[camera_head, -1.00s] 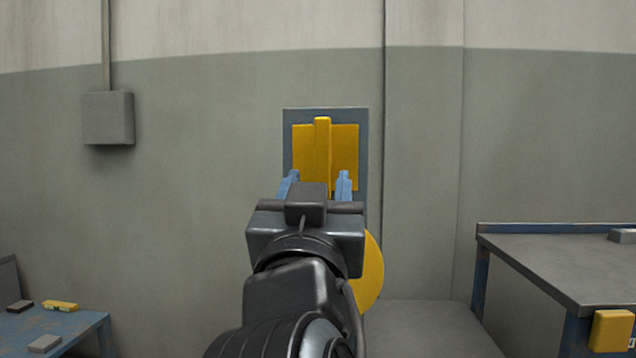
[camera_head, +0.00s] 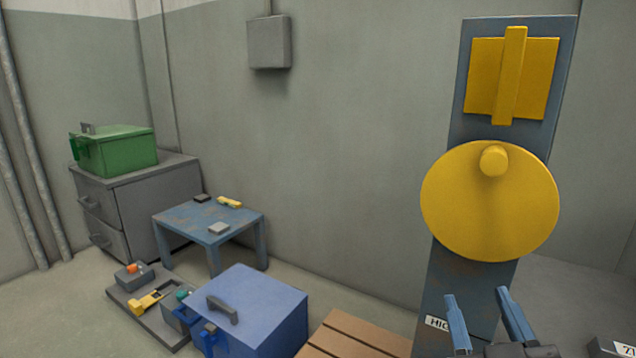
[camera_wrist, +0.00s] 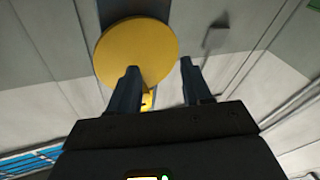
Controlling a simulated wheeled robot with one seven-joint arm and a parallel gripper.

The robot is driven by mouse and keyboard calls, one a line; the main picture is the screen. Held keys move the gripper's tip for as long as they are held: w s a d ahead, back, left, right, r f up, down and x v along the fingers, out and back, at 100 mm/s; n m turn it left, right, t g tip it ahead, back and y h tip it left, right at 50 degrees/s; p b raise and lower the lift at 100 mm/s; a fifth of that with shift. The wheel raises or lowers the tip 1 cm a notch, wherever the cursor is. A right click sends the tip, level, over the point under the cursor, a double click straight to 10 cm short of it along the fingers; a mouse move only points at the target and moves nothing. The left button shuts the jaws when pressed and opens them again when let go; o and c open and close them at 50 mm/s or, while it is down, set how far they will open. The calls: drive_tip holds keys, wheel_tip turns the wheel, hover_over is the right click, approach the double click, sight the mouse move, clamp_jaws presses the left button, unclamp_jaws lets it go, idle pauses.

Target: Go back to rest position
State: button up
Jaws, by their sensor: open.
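My gripper (camera_head: 486,318) is at the lower right of the head view, with its two blue fingers apart and nothing between them. It is in front of the lower part of a blue-grey upright panel (camera_head: 470,275). The panel carries a yellow round disc (camera_head: 488,215) with a knob, and above it a yellow plate with an upright bar (camera_head: 510,75). In the wrist view my gripper's dark fingers (camera_wrist: 160,78) are spread, with the yellow disc (camera_wrist: 135,45) beyond the left finger. A label on the panel is partly hidden by a finger.
A blue box (camera_head: 265,310) and a wooden slatted top (camera_head: 350,340) stand low at the front. A small blue table (camera_head: 185,222), a grey drawer cabinet (camera_head: 150,200) with a green box (camera_head: 120,152), and a grey floor tray (camera_head: 150,318) are at left. A grey box hangs on the wall (camera_head: 269,43).

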drive_tip(key=s+d+f+n+g+y, duration=0.1)
drive_tip(key=s+d+f+g+y, duration=0.2)
drive_tip(key=s+f, duration=1.15)
drive_tip(key=s+m+g, duration=0.2)
drive_tip(key=s+m, duration=0.1)
drive_tip(key=s, duration=1.5)
wheel_tip(320, 180, up, 31)
drive_tip(key=p, duration=3.1)
drive_tip(key=shift+d+r, duration=0.15)
drive_tip(key=shift+d, duration=0.05)
